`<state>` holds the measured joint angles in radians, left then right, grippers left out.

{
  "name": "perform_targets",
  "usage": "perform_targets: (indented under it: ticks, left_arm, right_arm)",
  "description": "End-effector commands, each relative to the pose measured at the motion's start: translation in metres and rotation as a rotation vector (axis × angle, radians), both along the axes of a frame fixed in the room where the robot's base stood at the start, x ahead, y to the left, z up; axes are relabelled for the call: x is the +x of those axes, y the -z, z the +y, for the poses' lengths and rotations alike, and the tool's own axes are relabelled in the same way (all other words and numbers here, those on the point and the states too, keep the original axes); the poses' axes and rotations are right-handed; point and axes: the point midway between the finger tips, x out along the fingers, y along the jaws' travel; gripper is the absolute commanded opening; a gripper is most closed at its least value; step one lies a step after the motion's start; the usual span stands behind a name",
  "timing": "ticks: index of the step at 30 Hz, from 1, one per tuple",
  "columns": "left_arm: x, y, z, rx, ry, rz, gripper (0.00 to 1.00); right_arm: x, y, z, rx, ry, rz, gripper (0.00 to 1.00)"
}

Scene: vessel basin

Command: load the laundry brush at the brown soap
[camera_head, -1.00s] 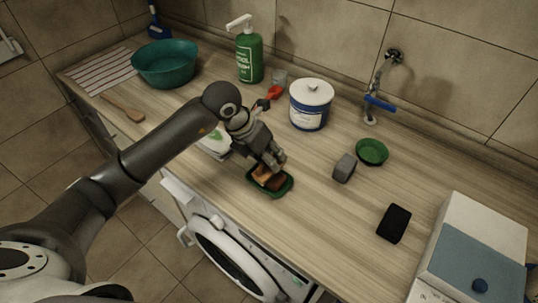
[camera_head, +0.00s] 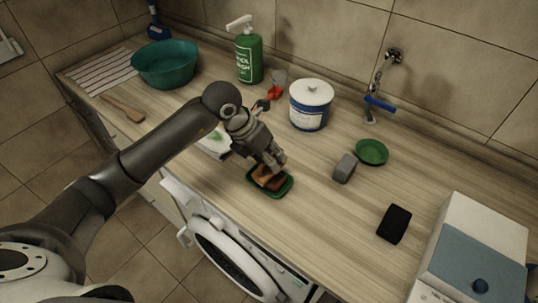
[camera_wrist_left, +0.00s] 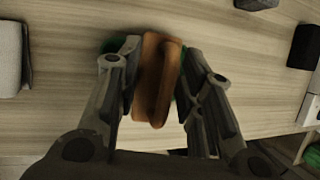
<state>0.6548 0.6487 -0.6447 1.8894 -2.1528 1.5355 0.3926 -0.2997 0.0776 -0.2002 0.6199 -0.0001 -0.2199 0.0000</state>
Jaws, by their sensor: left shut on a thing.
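My left gripper (camera_head: 272,163) points down over the green soap dish (camera_head: 287,190) near the counter's front edge. It is shut on the laundry brush (camera_wrist_left: 165,82), a brown wooden block with a raised grip, between both fingers in the left wrist view. In the head view the brush (camera_head: 264,179) is low over the dish, at the brown soap (camera_head: 280,184). The two browns run together, so contact is hard to tell. In the wrist view the brush and fingers hide most of the dish. My right gripper is not in view.
A grey block (camera_head: 344,168), a small green bowl (camera_head: 372,152) and a black block (camera_head: 394,223) lie to the right. A white canister (camera_head: 310,105) and green pump bottle (camera_head: 249,58) stand behind. A teal basin (camera_head: 165,65) is at the back left. The counter's front edge is close.

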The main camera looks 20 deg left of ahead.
Motion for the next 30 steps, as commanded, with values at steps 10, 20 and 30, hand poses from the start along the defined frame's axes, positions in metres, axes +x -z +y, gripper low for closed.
perform_targets:
  ticks: [10,20,30]
  left_arm:
    - [0.0,-0.028,0.001,0.002,-0.001,-0.001,0.13]
    - [0.001,-0.055,0.0,0.0,0.0,-0.003,0.13]
    - [0.0,-0.069,0.0,0.0,-0.001,-0.002,0.13]
  right_arm:
    - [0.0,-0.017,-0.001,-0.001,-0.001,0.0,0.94]
    - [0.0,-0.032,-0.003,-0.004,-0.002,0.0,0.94]
    - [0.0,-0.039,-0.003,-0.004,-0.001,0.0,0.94]
